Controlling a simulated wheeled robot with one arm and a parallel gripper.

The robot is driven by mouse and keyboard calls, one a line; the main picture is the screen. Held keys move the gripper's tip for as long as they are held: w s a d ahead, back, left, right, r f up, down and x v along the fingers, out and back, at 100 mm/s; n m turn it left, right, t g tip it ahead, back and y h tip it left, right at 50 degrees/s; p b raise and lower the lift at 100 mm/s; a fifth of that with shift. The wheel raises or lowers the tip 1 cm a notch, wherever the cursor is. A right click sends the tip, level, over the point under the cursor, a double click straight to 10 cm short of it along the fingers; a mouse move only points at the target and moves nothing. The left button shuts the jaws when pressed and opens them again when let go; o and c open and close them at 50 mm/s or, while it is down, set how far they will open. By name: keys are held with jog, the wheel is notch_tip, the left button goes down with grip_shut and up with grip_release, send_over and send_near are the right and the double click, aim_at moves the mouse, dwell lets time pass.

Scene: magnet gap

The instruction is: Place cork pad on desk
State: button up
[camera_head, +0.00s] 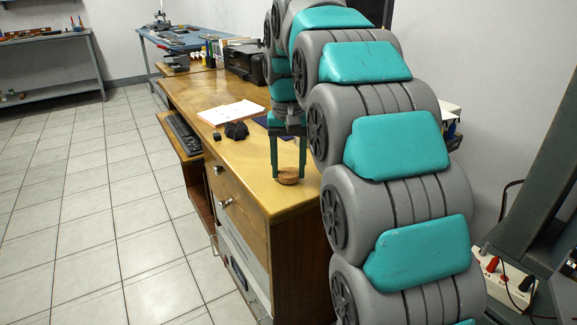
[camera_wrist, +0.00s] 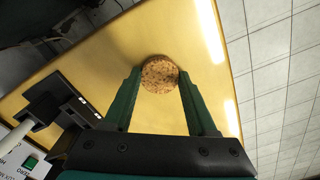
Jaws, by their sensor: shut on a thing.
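The cork pad (camera_head: 289,177) is a small round brown disc over the near end of the wooden desk (camera_head: 240,155). My gripper (camera_head: 288,175) points down with its two green fingers on either side of the pad and is shut on it. In the wrist view the cork pad (camera_wrist: 159,74) sits between the fingertips (camera_wrist: 159,82), above the yellow desk top (camera_wrist: 85,70). The pad is at or very close to the desk surface; I cannot tell whether it touches.
A paper stack (camera_head: 231,112), a dark crumpled object (camera_head: 236,130) and a small black block (camera_head: 216,135) lie farther back on the desk. A black printer (camera_head: 244,63) stands behind. A keyboard (camera_head: 184,133) rests on a pulled-out tray.

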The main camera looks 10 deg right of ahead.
jog(key=shift+f, duration=0.25)
jog(key=o, duration=1.3)
